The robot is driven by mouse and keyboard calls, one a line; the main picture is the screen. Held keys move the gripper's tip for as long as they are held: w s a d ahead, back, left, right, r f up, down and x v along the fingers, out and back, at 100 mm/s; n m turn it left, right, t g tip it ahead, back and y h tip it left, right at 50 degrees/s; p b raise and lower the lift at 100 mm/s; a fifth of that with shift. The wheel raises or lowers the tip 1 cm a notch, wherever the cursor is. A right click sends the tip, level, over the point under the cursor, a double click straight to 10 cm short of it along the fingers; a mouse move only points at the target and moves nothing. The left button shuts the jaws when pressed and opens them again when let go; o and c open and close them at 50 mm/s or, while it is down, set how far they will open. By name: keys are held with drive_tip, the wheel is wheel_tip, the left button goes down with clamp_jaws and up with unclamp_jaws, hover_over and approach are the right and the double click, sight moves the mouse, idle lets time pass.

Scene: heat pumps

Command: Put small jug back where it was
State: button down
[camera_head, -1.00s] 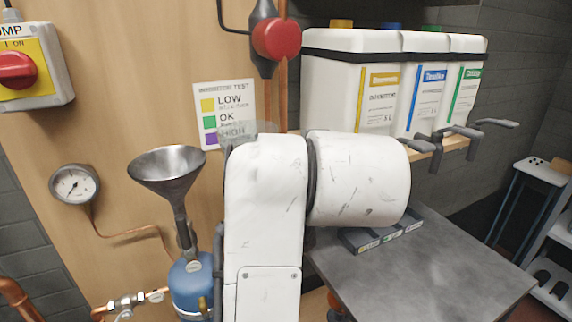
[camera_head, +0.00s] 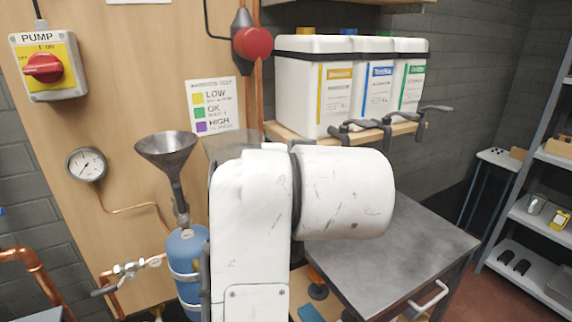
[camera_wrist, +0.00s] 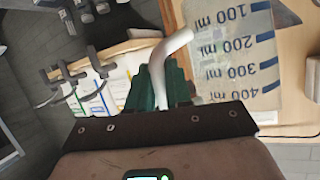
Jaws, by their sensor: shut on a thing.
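The small jug (camera_wrist: 235,50) is clear, with dark marks from 100 ml to 400 ml, and fills the upper right of the wrist view. Its pale bent handle (camera_wrist: 158,70) lies between the green fingers of my gripper (camera_wrist: 160,88), which is shut on it. In the head view only part of the clear jug (camera_head: 228,143) shows above my white arm, in front of the wooden panel. The gripper is hidden behind the arm there. I cannot tell from the frames whether anything is in the jug.
Three labelled white containers (camera_head: 310,92) with taps stand on a wooden shelf (camera_head: 288,132). Below is a grey-topped bench (camera_head: 410,245), mostly bare where visible. A metal funnel (camera_head: 168,150) sits above a blue cylinder (camera_head: 186,250) at left. Metal shelving (camera_head: 540,215) stands at right.

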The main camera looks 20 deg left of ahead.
drive_tip(key=s+d+f+m+h, duration=0.2)
drive_tip(key=s+d+f, duration=0.1)
drive_tip(key=d+f, duration=0.8)
drive_tip(key=s+d+f+m+t+h, duration=0.1)
drive_tip(key=s+d+f+m+h, duration=0.1)
drive_tip(key=d+f, duration=1)
drive_tip(key=s+d+f+m+t+h, duration=0.1)
drive_tip(key=s+d+f+m+h, duration=0.1)
drive_tip(key=d+f, duration=0.9)
wheel_tip(320, 180, down, 8)
drive_tip(key=shift+s+d+r+h, duration=0.1)
drive_tip(key=shift+s+d+h, duration=0.3)
drive_tip(key=shift+s, duration=0.45)
